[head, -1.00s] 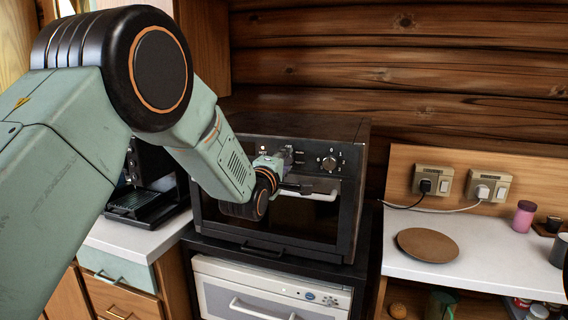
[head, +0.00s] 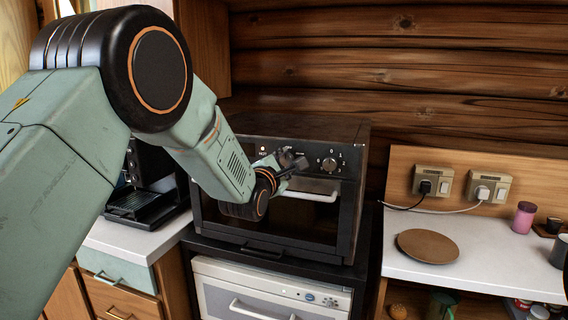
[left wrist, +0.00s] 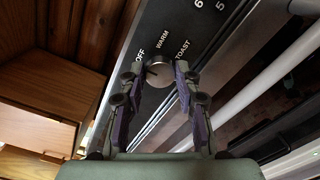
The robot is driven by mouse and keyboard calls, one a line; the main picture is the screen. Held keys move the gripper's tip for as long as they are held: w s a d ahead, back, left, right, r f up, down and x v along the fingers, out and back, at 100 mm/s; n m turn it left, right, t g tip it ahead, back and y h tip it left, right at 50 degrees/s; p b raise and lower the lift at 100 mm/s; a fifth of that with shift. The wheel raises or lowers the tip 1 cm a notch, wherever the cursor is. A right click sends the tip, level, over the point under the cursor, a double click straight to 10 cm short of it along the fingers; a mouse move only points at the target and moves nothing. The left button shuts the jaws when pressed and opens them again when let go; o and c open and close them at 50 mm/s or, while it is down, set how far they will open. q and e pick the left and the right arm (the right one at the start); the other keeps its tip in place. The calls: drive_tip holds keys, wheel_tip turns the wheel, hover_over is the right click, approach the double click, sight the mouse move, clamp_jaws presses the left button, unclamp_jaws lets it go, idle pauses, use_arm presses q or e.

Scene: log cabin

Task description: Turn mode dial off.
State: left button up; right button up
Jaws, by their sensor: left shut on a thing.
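The black toaster oven (head: 270,220) stands with its control panel facing me. In the left wrist view the round mode dial (left wrist: 158,75) sits on the panel, with OFF, WARM and TOAST printed around it. My left gripper (head: 292,161) is at the panel in the head view and covers the mode dial there. In the left wrist view its two fingers (left wrist: 156,78) lie on either side of the dial and are shut on it. A small pale mark on the dial is on its OFF side, but its exact pointing is hard to read. My right gripper is not in view.
Another knob (head: 329,164) with numbers is right of my gripper. The oven door handle (head: 318,196) runs just below. A white appliance (head: 270,290) is underneath. A coffee machine (head: 140,190) stands left, and a white counter (head: 480,250) with a brown plate (head: 428,245) right.

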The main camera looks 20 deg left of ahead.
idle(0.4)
use_arm(q)
drive_tip(key=o, duration=1.2)
drive_tip(key=shift+c, duration=0.2)
drive_tip(key=shift+s, duration=0.1)
drive_tip(key=s, duration=1.2)
drive_tip(key=shift+a, duration=0.2)
drive_tip(key=shift+w, duration=0.1)
